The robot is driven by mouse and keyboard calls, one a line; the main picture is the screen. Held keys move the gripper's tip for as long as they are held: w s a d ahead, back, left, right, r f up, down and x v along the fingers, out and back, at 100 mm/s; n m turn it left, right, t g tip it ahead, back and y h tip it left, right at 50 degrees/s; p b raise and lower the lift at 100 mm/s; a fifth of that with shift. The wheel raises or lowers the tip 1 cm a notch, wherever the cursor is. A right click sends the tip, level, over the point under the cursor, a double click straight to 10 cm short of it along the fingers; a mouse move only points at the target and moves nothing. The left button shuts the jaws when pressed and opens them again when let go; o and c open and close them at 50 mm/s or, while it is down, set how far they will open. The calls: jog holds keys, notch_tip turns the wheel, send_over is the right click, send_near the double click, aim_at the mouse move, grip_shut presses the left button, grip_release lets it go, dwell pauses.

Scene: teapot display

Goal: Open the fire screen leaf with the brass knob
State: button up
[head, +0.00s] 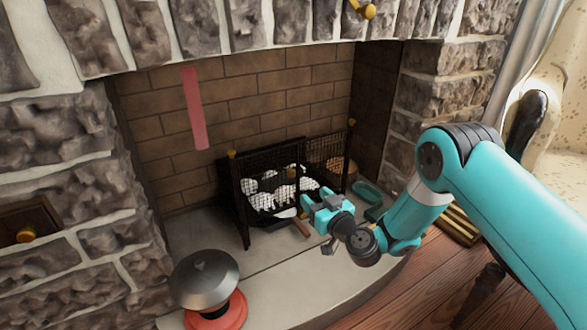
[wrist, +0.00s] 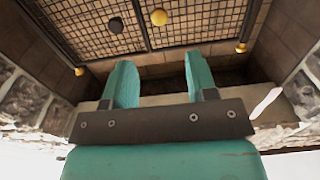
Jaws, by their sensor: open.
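The black mesh fire screen (head: 268,190) stands in the fireplace, with brass caps on its posts. In the wrist view its two mesh leaves (wrist: 205,22) meet at a dark bar and look closed. The brass knob (wrist: 158,17) is just right of that bar; a dark knob (wrist: 116,25) is just left of it. A small brass spot, probably that knob, shows in the head view (head: 293,173). My gripper (head: 306,202) is in front of the screen, open and empty. In the wrist view its fingers (wrist: 160,72) point toward the screen, apart from the knob.
White lumps (head: 285,190) lie behind the mesh. A grey-lidded pot on a red base (head: 205,280) stands at the hearth's front left. Green dishes (head: 368,195) lie right of the screen. Stone walls flank the opening. The hearth (head: 205,235) left of the screen is clear.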

aim_at(293, 175)
jog(key=b+x, duration=0.2)
jog(key=x, duration=0.8)
jog(key=shift+w+a+f, duration=0.1)
jog(key=shift+w+a, duration=0.1)
jog(key=shift+w+a+b, duration=0.35)
jog(key=shift+w+b, duration=0.05)
jog(key=shift+w, duration=0.2)
grip_shut()
